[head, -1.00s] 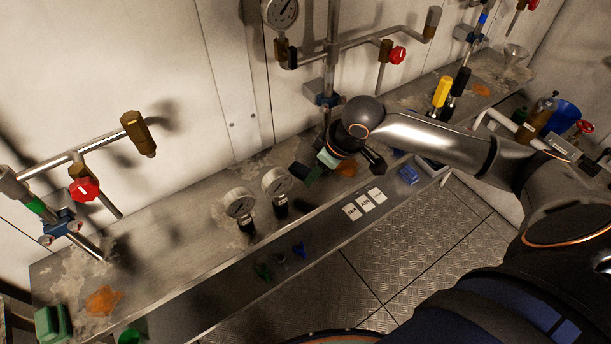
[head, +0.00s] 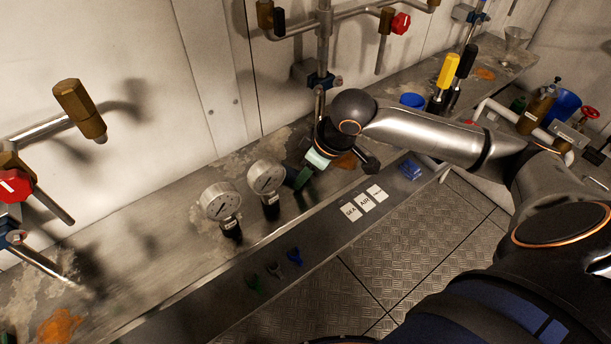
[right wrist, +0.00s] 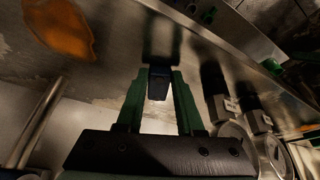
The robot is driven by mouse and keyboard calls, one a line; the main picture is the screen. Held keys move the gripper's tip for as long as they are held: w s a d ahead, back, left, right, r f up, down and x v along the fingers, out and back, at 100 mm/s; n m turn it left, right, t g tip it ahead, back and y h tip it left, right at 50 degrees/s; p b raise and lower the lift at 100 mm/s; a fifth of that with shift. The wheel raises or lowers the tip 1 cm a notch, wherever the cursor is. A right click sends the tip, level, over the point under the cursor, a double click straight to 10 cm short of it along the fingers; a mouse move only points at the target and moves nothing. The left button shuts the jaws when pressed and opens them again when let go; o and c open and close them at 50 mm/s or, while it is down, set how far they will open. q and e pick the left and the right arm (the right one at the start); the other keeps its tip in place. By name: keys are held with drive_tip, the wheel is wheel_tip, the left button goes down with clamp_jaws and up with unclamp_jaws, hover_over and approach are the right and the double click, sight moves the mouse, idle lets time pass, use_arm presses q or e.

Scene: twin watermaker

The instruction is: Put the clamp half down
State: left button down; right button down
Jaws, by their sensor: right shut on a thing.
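My right gripper (head: 303,179) is over the steel bench, just right of two pressure gauges, with its green fingers pointing down. In the right wrist view the gripper (right wrist: 158,88) is shut on a small dark block, the clamp half (right wrist: 158,82), held between the fingertips. The bench surface and a dark shadow lie beyond it. Whether the clamp half touches the bench cannot be told. In the head view the clamp half is hidden or too dark to make out. My left gripper is not in view.
Two gauges (head: 220,202) stand left of the gripper. An upright pipe with a blue clamp (head: 321,80) rises behind it. White label cards (head: 364,203) and a blue piece (head: 410,169) lie to the right. Small coloured pieces (head: 295,257) sit along the bench front. Bare bench (head: 150,245) extends left.

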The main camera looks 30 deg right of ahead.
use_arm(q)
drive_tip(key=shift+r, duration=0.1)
use_arm(e)
drive_tip(key=c, duration=0.5)
unclamp_jaws()
drive_tip(key=shift+c, duration=0.2)
use_arm(q)
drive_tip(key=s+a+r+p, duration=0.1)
drive_tip(key=p, duration=0.1)
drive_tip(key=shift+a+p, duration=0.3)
drive_tip(key=shift+p, duration=0.05)
use_arm(e)
drive_tip(key=v, duration=1.2)
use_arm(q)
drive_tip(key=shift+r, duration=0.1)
